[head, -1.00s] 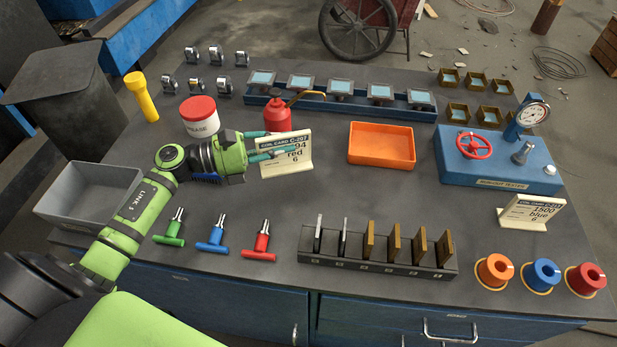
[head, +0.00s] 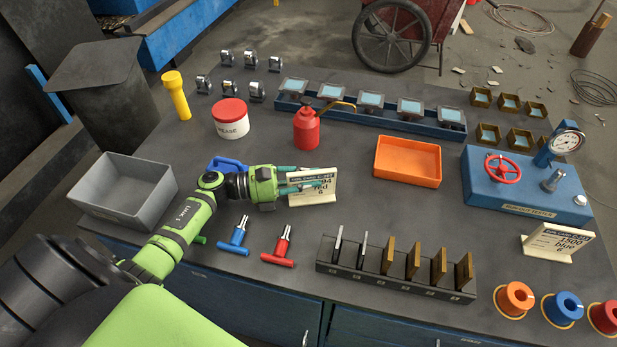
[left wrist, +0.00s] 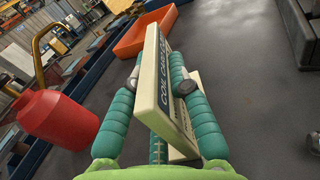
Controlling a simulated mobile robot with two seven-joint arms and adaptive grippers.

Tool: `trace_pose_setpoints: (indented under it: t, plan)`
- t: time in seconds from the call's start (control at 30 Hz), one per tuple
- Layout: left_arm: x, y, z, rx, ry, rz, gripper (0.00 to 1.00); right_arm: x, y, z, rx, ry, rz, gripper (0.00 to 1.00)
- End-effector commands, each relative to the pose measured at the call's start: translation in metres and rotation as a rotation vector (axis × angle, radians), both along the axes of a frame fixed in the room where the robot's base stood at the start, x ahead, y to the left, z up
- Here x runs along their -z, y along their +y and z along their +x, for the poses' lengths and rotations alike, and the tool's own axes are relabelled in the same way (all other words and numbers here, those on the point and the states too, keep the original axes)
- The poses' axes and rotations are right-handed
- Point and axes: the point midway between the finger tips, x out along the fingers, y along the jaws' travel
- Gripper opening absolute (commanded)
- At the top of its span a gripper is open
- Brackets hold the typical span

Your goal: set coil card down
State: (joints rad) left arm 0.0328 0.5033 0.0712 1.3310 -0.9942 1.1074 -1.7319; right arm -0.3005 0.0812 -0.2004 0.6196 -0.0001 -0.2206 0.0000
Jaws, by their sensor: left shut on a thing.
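A cream coil card (head: 326,187) on a stand, with a dark header strip, is between the fingers of my left gripper (head: 302,184). The gripper is shut on it, and the fingers cover part of its face. The card stands nearly upright close above or on the dark bench top; I cannot tell if its foot touches. In the left wrist view the card (left wrist: 152,85) is edge-on between the teal fingers (left wrist: 158,82). A second coil card (head: 556,243), reading 1500 blue 6, stands at the right of the bench. My right gripper is not in view.
A red oil can (head: 307,130) stands behind the held card. An orange tray (head: 407,180) is to its right, and a slotted rack (head: 395,284) is in front. Blue (head: 236,238) and red (head: 279,252) T-handled tools lie front left. Bare bench lies between card and tray.

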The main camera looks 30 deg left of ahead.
Motion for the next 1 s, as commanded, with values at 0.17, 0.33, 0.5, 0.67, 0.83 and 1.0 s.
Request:
trace_pose_setpoints:
  t: [0.17, 0.33, 0.5, 0.67, 0.83, 1.0]
  plan:
    - [0.001, 0.000, 0.000, 0.000, 0.001, -0.001, 0.42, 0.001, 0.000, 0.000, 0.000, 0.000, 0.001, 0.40]
    - [0.001, 0.000, 0.000, 0.000, 0.001, -0.001, 0.42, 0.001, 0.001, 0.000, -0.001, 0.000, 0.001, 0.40]
    - [-0.004, 0.000, 0.000, 0.000, 0.001, -0.001, 0.42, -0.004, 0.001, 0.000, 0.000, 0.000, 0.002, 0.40]
    - [0.004, 0.019, -0.014, -0.001, 0.004, 0.004, 0.42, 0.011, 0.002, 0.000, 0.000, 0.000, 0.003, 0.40]
    - [0.003, 0.042, -0.032, 0.000, 0.002, 0.004, 0.42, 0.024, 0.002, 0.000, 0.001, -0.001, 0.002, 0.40]
    - [0.000, 0.057, -0.043, 0.001, 0.001, 0.000, 0.42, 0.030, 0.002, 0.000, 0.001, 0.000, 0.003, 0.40]
